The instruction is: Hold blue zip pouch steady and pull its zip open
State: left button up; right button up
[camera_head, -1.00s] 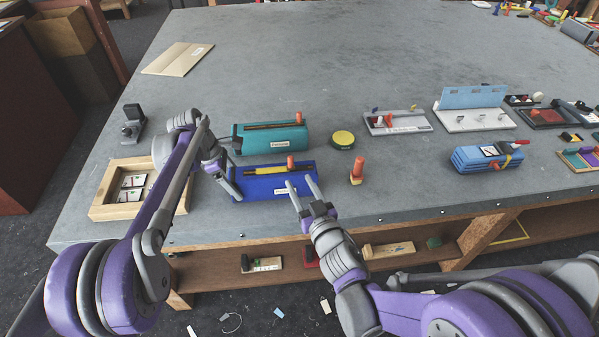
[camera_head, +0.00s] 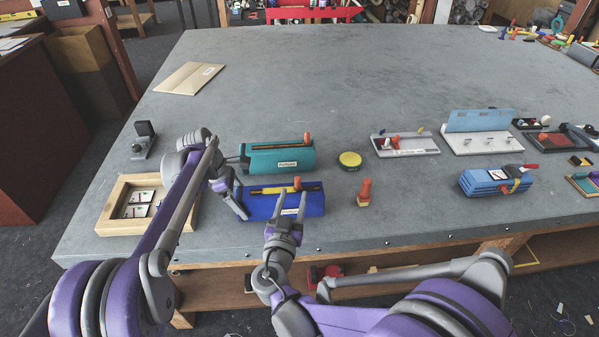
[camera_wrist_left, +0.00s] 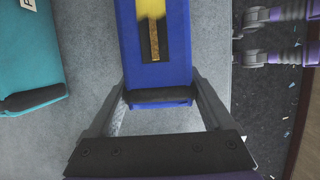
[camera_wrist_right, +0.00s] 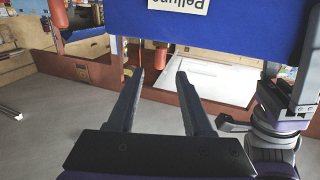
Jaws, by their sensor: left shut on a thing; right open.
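The blue zip pouch (camera_head: 258,208) lies on the grey table near its front edge. A yellow zip strip (camera_head: 270,190) runs along its top, with an orange pull (camera_head: 297,184) near the right end. My left gripper (camera_head: 241,204) is shut on the pouch's left end; in the left wrist view the fingers (camera_wrist_left: 160,100) flank the blue end. My right gripper (camera_head: 291,199) is open and empty at the pouch's front side, just below the orange pull.
A teal pouch (camera_head: 262,158) lies just behind the blue one. A wooden tray (camera_head: 112,205) is at left, and an orange-topped peg (camera_head: 364,190) and a yellow round tin (camera_head: 350,159) are at right. The table behind is mostly clear.

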aim_at(298, 178)
jog(key=x, duration=1)
jog(key=shift+s, duration=0.1)
grip_shut()
dwell(1.1)
